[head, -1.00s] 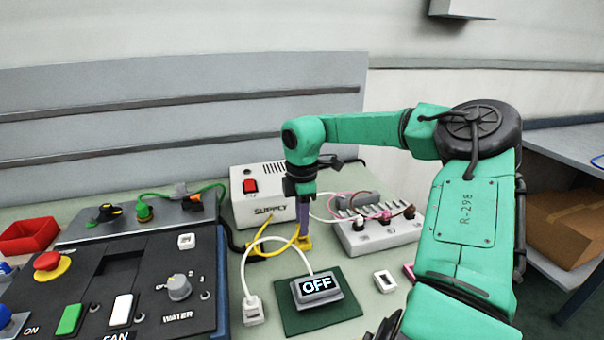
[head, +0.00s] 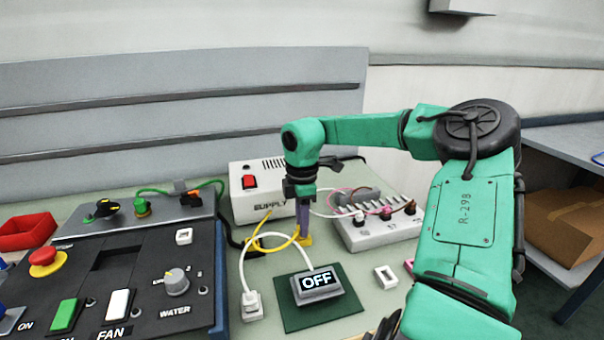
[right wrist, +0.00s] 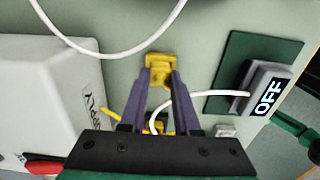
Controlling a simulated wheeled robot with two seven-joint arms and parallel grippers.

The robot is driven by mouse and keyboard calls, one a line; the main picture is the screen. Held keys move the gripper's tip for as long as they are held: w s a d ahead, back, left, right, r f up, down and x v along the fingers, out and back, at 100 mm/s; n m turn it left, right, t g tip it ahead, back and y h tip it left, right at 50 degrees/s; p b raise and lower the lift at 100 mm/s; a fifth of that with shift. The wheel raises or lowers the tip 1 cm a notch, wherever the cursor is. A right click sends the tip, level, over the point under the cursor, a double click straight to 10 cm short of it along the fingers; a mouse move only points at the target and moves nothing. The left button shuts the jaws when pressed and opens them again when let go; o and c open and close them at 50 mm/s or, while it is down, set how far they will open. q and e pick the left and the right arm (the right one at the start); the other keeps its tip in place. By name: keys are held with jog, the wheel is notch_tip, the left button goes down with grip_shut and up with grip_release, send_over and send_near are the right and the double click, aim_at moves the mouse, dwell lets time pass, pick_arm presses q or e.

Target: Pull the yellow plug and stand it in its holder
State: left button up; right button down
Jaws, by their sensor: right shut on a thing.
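My right gripper (head: 304,238) points straight down at the bench, just in front of the white supply box (head: 258,195). Its purple fingers are shut on a yellow piece, which I take to be the yellow plug (right wrist: 158,70); it also shows low at the fingertips in the head view (head: 306,241). The fingers hide part of it, and I cannot tell whether it is seated in anything. A yellow cable (head: 275,247) loops near the supply box. A second yellow and black piece (right wrist: 156,122) shows behind the fingers; I cannot tell what it is. My left gripper is not in view.
A display reading OFF (head: 317,283) sits on a green mat (head: 290,318), with a white cable to a white plug (head: 251,304). A socket strip (head: 378,235) stands right of the gripper. A black control panel (head: 135,275) fills the left. A red bin (head: 27,231) is far left.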

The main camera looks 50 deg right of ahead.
jog(key=shift+f, duration=0.1)
jog(key=c, duration=0.6)
grip_release()
jog(key=shift+o, duration=0.5)
jog(key=o, duration=0.4)
notch_tip(320, 180, up, 9)
jog(key=p, duration=0.6)
jog(key=shift+f, duration=0.2)
